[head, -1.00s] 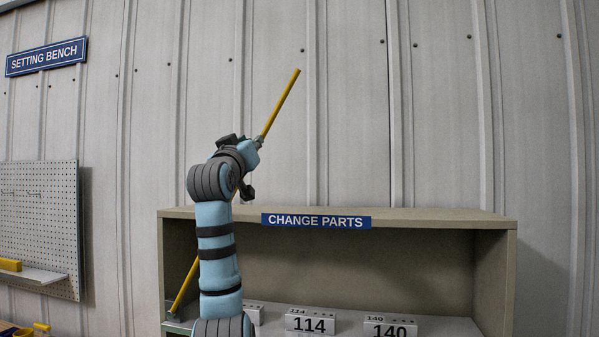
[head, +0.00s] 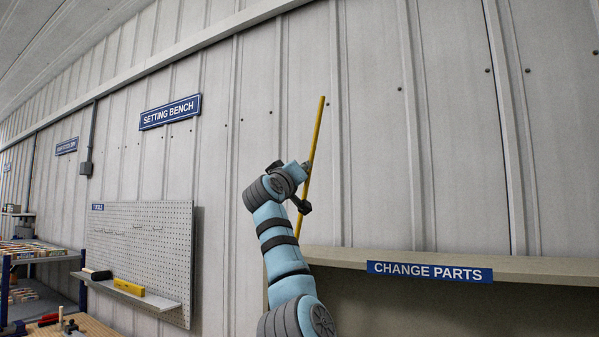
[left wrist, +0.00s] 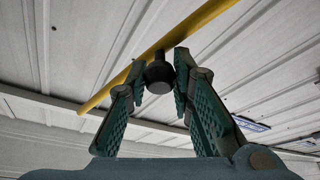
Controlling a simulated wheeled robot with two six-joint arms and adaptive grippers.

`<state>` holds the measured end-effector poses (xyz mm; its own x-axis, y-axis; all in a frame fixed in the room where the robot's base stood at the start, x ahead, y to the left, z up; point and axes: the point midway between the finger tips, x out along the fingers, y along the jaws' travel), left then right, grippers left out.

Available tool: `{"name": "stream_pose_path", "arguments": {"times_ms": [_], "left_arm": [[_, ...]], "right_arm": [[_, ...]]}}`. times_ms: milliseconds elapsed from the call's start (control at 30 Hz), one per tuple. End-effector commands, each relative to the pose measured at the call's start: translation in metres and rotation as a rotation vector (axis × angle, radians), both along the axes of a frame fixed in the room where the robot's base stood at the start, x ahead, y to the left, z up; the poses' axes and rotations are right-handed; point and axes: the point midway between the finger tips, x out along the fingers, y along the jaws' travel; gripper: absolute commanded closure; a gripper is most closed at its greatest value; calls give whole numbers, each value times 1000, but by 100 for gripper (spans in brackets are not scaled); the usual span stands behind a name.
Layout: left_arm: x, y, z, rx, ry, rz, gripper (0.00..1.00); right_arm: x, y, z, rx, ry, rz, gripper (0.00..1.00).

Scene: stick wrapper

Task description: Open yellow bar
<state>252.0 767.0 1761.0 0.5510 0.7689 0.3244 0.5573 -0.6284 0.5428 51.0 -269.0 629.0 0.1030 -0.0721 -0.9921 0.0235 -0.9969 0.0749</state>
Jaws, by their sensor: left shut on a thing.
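The yellow bar (head: 316,125) stands steep and slightly tilted in front of the ribbed wall, its top end free. Its lower part is hidden behind my left arm. My left gripper (head: 306,168) is at the bar, above the shelf unit's top. In the left wrist view the yellow bar (left wrist: 205,22) runs diagonally just beyond the fingertips. There my left gripper (left wrist: 160,68) is shut on a dark round knob (left wrist: 158,78) that sits against the bar. My right gripper is in neither view.
A beige shelf unit (head: 540,268) with a CHANGE PARTS sign (head: 430,271) stands at lower right. A pegboard (head: 140,240) with a small ledge hangs at left, under the SETTING BENCH sign (head: 170,111). A wooden bench (head: 95,328) shows at lower left.

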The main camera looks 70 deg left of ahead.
Motion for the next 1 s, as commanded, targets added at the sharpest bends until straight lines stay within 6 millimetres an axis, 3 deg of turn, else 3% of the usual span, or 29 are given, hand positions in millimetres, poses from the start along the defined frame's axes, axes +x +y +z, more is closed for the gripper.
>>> {"name": "stream_pose_path", "arguments": {"times_ms": [33,67,200,633,767,1000], "left_arm": [[0,0,-1,-2,1,0,100],[0,0,-1,-2,1,0,77],[-1,1,-1,-2,2,1,57],[-9,-5,-5,-2,1,8,57],[-19,-24,-12,5,7,9,57],[-53,-71,-33,1,9,9,57]], "right_arm": [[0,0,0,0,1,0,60],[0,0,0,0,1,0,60],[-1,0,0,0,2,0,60],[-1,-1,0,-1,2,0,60],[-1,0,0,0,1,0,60],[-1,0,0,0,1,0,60]]}}
